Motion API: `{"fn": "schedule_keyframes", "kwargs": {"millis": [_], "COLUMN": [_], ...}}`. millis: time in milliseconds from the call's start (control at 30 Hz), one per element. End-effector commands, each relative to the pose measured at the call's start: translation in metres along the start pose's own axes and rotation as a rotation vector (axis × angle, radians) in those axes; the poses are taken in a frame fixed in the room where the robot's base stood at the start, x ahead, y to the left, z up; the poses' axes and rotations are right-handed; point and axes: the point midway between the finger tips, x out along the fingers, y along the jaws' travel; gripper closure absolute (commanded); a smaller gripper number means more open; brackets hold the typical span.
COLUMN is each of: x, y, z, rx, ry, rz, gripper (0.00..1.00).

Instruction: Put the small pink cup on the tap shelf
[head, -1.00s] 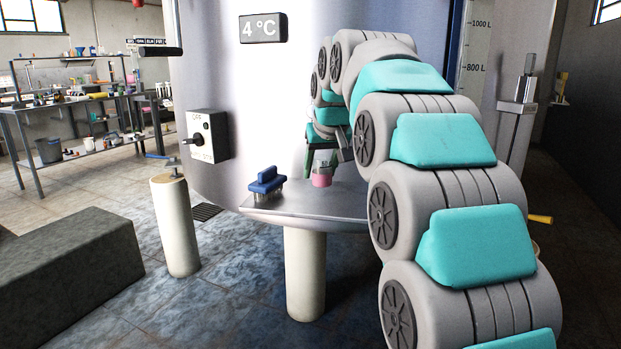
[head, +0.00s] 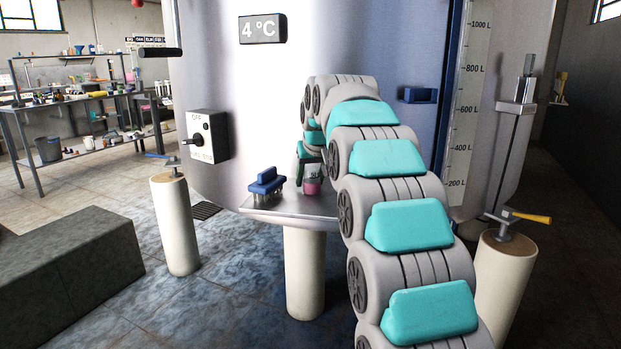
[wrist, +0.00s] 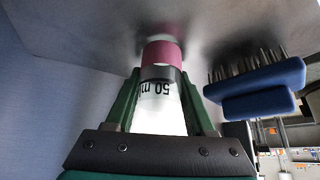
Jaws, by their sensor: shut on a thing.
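The small pink cup (head: 312,188) is pale with a pink lower part and a dark "50 m" marking. It is upright, low over the right part of the metal tap shelf (head: 290,208) against the tank. My gripper (head: 308,168) is shut on the cup, with its green fingers on both sides. In the wrist view, the cup (wrist: 162,54) is between the fingers (wrist: 158,82), its pink end at the shelf surface (wrist: 95,25). I cannot tell whether it touches. My arm hides the shelf's right end in the head view.
A blue brush (head: 266,182) stands on the shelf to the left of the cup; it also shows in the wrist view (wrist: 258,85). The tank wall (head: 240,100) rises behind the shelf. A switch box (head: 208,135) is at left. Bare shelf lies between brush and cup.

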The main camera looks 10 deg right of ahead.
Motion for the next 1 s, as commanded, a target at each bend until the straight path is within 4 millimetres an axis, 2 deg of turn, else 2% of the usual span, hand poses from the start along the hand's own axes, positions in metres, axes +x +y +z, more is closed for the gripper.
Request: {"fn": "schedule_keyframes", "kwargs": {"millis": [133,167,400,767,867,1000], "x": [0.002,0.002,0.002,-0.003,-0.015,-0.043], "y": [0.0,0.0,0.0,0.0,0.0,0.0], "z": [0.002,0.002,0.001,0.0,0.0,-0.002], "rx": [0.0,0.0,0.0,0.0,0.0,0.0], "ry": [0.0,0.0,0.0,0.0,0.0,0.007], "rz": [0.0,0.0,0.0,0.0,0.0,0.001], "gripper": [1.0,0.45,0.18,0.16,0.16,0.16]}}
